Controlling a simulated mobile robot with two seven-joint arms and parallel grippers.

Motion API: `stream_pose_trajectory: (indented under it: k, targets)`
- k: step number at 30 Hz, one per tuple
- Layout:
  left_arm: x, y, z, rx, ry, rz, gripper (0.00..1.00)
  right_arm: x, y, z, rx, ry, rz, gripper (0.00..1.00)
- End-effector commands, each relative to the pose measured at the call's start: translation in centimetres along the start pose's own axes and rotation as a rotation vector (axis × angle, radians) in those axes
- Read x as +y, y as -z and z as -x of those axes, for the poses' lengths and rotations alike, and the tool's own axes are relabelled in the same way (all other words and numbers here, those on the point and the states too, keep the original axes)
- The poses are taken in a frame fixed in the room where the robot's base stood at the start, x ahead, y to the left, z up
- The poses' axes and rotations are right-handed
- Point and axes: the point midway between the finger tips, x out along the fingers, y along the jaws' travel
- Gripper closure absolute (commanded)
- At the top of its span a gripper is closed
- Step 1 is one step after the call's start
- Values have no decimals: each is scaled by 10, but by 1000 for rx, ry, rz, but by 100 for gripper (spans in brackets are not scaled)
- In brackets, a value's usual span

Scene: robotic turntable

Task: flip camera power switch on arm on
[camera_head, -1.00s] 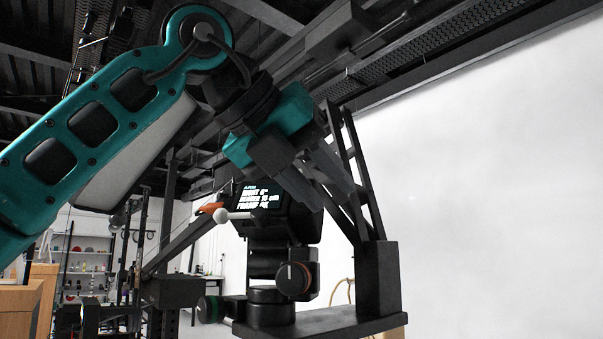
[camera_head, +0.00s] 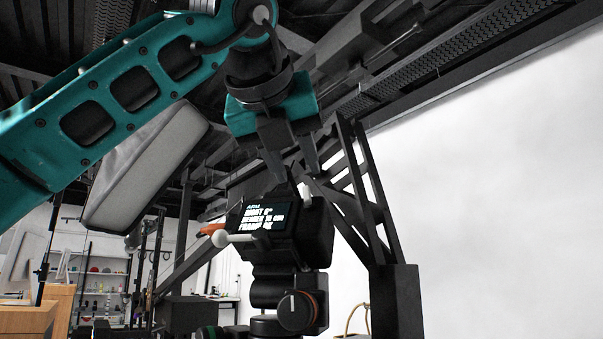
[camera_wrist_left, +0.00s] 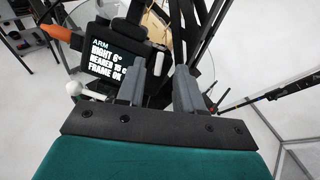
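The camera (camera_head: 318,232) is a dark box on a black jointed mount, with a lit screen (camera_head: 265,217) headed "ARM". A white ball-ended lever (camera_head: 238,238) and an orange piece (camera_head: 213,230) stick out at its left. A small white peg-like switch (camera_head: 306,196) stands at its upper right; I cannot tell its on or off position. My left gripper (camera_head: 296,172) is open, pointing down just above the camera. In the left wrist view the white switch (camera_wrist_left: 158,63) shows between the two fingers of my left gripper (camera_wrist_left: 158,68); contact cannot be told. My right gripper is out of view.
A black truss frame (camera_head: 350,190) and post (camera_head: 397,300) stand close right of the camera. A round knob with an orange edge (camera_head: 297,311) is on the mount below. A grey padded panel (camera_head: 150,165) hangs at the left. A white backdrop (camera_head: 500,200) fills the right.

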Motion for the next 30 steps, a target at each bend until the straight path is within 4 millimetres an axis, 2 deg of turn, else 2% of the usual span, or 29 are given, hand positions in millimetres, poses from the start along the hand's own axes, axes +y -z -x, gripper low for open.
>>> stream_pose_trajectory:
  k: [3, 7, 18, 30]
  targets:
    - [-1, 0, -19, 2, 0, -1, 64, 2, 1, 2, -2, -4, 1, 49]
    - [-1, 0, -31, 2, 1, -1, 64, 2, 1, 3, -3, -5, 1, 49]
    - [0, 0, -38, 0, 2, -1, 64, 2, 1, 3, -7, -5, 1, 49]
    - [0, 0, -37, 0, 2, -1, 100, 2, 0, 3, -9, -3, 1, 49]
